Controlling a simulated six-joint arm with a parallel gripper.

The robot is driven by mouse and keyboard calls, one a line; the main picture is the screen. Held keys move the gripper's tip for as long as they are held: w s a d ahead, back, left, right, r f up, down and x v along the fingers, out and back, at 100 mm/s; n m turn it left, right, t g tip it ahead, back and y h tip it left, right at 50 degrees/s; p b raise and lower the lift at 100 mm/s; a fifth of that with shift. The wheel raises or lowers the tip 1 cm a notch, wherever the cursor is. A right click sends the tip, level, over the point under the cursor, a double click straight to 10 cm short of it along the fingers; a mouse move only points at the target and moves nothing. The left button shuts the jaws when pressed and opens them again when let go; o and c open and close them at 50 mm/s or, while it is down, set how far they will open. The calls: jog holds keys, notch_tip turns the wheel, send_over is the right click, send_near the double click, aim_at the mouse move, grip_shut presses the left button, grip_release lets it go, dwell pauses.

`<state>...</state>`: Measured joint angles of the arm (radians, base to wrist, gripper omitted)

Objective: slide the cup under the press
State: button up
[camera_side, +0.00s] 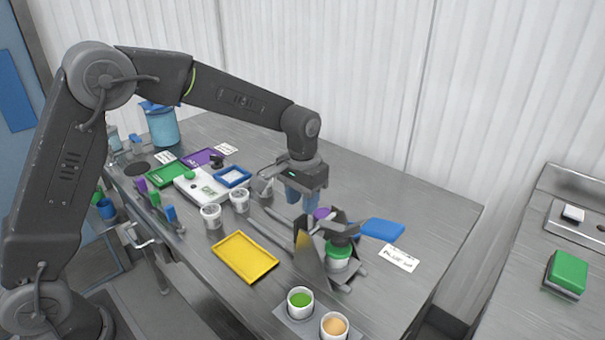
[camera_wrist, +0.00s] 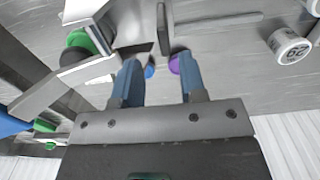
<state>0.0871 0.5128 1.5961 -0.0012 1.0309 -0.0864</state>
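A white cup with a green top (camera_side: 338,262) stands in the grey press (camera_side: 312,262), below its dark head. In the wrist view the green top (camera_wrist: 82,40) shows at the upper left, partly covered by the grey press parts (camera_wrist: 62,88). My gripper (camera_side: 302,203) hangs fingers down above the table, behind the press. In the wrist view its blue fingers (camera_wrist: 160,62) are spread apart with nothing held. A purple round thing (camera_wrist: 174,64) and a small blue one (camera_wrist: 150,71) show near the fingertips. The purple one (camera_side: 321,213) stands behind the press in the side view.
Two white cups (camera_side: 211,216) (camera_side: 239,200) stand left of my gripper. A yellow tray (camera_side: 245,257) lies at the front, a blue pad (camera_side: 382,230) right of the press. Open cups with green (camera_side: 300,300) and orange (camera_side: 335,325) contents stand at the front edge.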

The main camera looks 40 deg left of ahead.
notch_tip(320, 180, up, 8)
jog(key=shift+f, duration=0.1)
dwell(0.4)
jog(key=s+a+r+t, duration=0.3)
jog(key=s+r, duration=0.4)
jog(key=s, duration=0.5)
jog(key=s+a+f+t, duration=0.1)
jog(key=s+f+t, duration=0.1)
jog(key=s, duration=1.2)
jog(key=shift+f+t, duration=0.3)
jog(key=shift+f, duration=0.15)
